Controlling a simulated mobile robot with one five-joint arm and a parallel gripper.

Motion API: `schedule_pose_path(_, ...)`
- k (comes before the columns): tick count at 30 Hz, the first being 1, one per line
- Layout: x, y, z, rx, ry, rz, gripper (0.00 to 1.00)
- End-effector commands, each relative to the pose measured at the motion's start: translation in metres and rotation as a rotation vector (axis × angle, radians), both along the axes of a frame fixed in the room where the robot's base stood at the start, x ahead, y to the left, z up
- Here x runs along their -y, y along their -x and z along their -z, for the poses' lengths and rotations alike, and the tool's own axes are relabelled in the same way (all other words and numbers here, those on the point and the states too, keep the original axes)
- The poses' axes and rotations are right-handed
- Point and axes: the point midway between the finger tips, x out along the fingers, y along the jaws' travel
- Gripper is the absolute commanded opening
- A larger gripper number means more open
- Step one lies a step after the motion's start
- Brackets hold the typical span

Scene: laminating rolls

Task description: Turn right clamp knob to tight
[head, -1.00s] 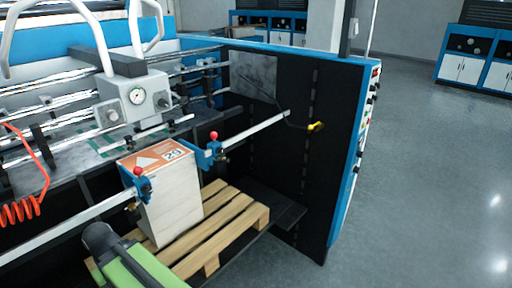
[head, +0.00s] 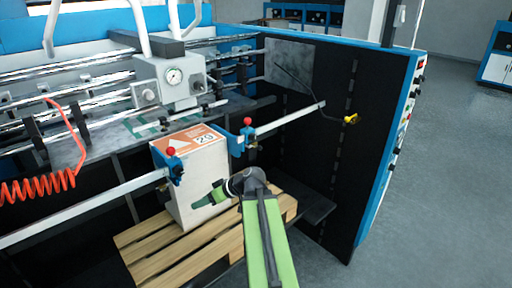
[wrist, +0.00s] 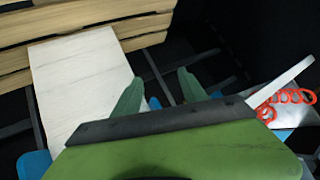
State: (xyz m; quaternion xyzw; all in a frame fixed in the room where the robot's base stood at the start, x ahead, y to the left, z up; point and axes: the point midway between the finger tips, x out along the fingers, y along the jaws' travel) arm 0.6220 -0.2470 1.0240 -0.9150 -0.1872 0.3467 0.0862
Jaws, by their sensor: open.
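The right clamp is a blue block (head: 240,144) with a red ball knob (head: 247,121), on a pale bar at the box's right side. The left clamp, a similar blue block (head: 175,168) with a red knob (head: 171,150), sits at the box's left front corner. My gripper (head: 203,198) is in front of the white box (head: 185,202), below both clamps and apart from the right knob. In the wrist view its green fingers (wrist: 160,92) are spread with nothing between them. I cannot make out the right knob in the wrist view.
The box stands on a wooden pallet (head: 150,243). A black machine panel (head: 345,165) with a yellow-tipped cable (head: 350,119) stands to the right. A red coiled hose (head: 40,188) hangs at left. A gauge block (head: 172,80) is behind the box. Open floor (head: 450,190) lies at far right.

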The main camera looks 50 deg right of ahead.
Motion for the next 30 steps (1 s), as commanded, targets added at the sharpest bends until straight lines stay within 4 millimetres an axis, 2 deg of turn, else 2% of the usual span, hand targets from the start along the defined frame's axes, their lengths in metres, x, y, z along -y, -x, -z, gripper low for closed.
schedule_pose_path(1, 0.052, 0.012, -0.011, 0.128, 0.017, 0.062, 0.5)
schedule_pose_path(2, 0.079, 0.019, -0.022, 0.207, 0.039, 0.093, 0.5)
schedule_pose_path(3, 0.114, 0.031, -0.037, 0.306, 0.073, 0.141, 0.5)
schedule_pose_path(6, 0.193, 0.072, -0.07, 0.506, 0.18, 0.265, 0.5)
schedule_pose_path(9, 0.247, 0.111, -0.095, 0.633, 0.281, 0.368, 0.5)
schedule_pose_path(10, 0.258, 0.121, -0.1, 0.659, 0.306, 0.392, 0.5)
schedule_pose_path(12, 0.277, 0.137, -0.109, 0.7, 0.348, 0.431, 0.5)
schedule_pose_path(14, 0.285, 0.145, -0.114, 0.718, 0.369, 0.45, 0.5)
schedule_pose_path(17, 0.288, 0.148, -0.117, 0.727, 0.379, 0.456, 0.5)
schedule_pose_path(20, 0.288, 0.142, -0.116, 0.726, 0.377, 0.454, 0.5)
schedule_pose_path(23, 0.291, 0.126, -0.116, 0.725, 0.375, 0.452, 0.5)
schedule_pose_path(30, 0.299, 0.067, -0.116, 0.725, 0.374, 0.451, 0.5)
